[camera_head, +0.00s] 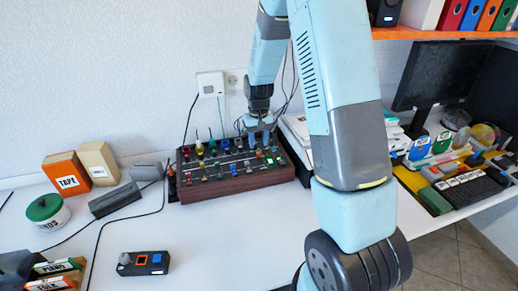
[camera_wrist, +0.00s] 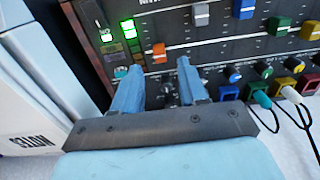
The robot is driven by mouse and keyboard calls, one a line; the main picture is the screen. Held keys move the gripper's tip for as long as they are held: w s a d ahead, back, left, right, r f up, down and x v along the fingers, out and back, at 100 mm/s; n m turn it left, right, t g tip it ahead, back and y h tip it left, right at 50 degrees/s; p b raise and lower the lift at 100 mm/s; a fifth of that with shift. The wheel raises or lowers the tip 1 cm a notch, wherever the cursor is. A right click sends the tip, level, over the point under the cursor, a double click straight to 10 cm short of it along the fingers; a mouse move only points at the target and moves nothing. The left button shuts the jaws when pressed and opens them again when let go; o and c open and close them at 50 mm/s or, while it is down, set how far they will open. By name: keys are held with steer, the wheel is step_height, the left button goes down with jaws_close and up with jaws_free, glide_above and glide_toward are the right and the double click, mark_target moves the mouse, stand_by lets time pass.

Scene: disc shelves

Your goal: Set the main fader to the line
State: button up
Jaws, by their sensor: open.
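The mixing console (camera_head: 235,184) has a dark panel and a wooden front, and stands against the wall on the white table. In the wrist view, an orange fader cap (camera_wrist: 158,50) sits on the panel beside a lit green meter (camera_wrist: 129,29); it appears to be the main fader. The upside-down lettering above it is partly cut off. My gripper (camera_wrist: 160,66) is open and points down at the panel, its fingertips on either side just short of the orange cap. I cannot tell which mark is the line. In the head view my gripper (camera_head: 259,132) is over the console's right part.
A grey fader (camera_wrist: 200,14), a blue fader (camera_wrist: 243,8) and a green fader (camera_wrist: 280,25) stand nearby. Cables plug in along the console edge. A white object (camera_wrist: 35,75) lies close beside the console. A small control box (camera_head: 143,262) is on the table in front.

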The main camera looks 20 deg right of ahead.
mark_target(259, 152)
step_height(259, 152, up, 9)
stand_by(0.3)
steer(key=s+r+t, duration=0.3)
steer(key=s+r, duration=1.1)
steer(key=r, duration=0.1)
steer(key=s+d+r+t, duration=0.1)
steer(key=s+r, duration=0.4)
steer(key=s, duration=1.1)
steer(key=shift+d+r+t, duration=0.15)
steer(key=shift+t, duration=0.65)
stand_by(1.2)
